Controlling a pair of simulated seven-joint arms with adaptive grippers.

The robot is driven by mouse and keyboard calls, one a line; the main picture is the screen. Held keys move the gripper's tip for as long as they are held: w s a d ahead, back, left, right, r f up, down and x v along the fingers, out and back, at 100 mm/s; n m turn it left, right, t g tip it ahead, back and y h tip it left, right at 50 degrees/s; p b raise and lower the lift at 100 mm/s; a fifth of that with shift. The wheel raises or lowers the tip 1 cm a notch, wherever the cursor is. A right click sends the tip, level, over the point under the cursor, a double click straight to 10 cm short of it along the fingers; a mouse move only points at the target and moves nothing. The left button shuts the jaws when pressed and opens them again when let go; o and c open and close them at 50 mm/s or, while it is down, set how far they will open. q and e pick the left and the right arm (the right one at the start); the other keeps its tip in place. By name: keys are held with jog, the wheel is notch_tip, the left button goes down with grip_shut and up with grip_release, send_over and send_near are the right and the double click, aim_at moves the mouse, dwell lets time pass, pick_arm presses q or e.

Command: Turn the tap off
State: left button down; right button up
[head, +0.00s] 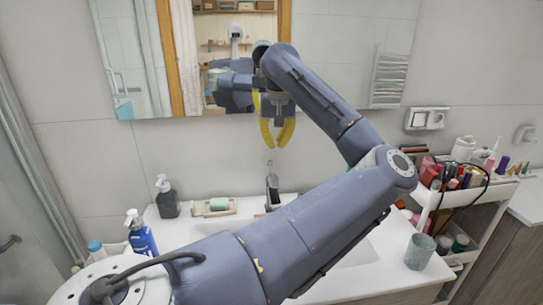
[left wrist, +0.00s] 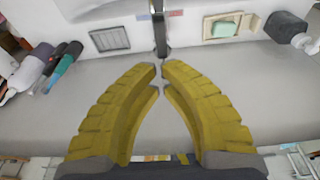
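The grey metal tap (head: 272,192) stands at the back of the white sink (head: 352,254), below the mirror. My arm hides much of the basin, and I cannot tell whether water runs. My left gripper (head: 277,147) points down above the tap, apart from it. Its yellow fingers hold nothing, and their tips nearly meet with a thin gap. In the left wrist view the tap (left wrist: 160,36) lies just beyond the fingertips (left wrist: 159,68). My right gripper is not in view.
A dark soap bottle (head: 168,198), a green soap on a dish (head: 217,204) and a blue bottle (head: 143,238) stand left of the tap. A grey cup (head: 419,252) and a cosmetics cart (head: 480,195) are at the right. The mirror (head: 150,60) is close behind the gripper.

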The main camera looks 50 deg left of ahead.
aim_at(275, 183)
pick_arm(q)
jog(key=x, duration=1.1)
jog(key=shift+s+d+f, duration=0.1)
jog(key=shift+d+f, duration=0.15)
jog(key=shift+f, duration=0.05)
jog(key=shift+d+f, duration=0.15)
jog(key=shift+f, duration=0.7)
jog(key=shift+s+f, duration=0.1)
jog(key=shift+s+d+f, duration=0.1)
jog(key=shift+d+f, duration=0.1)
jog(key=shift+f, duration=0.5)
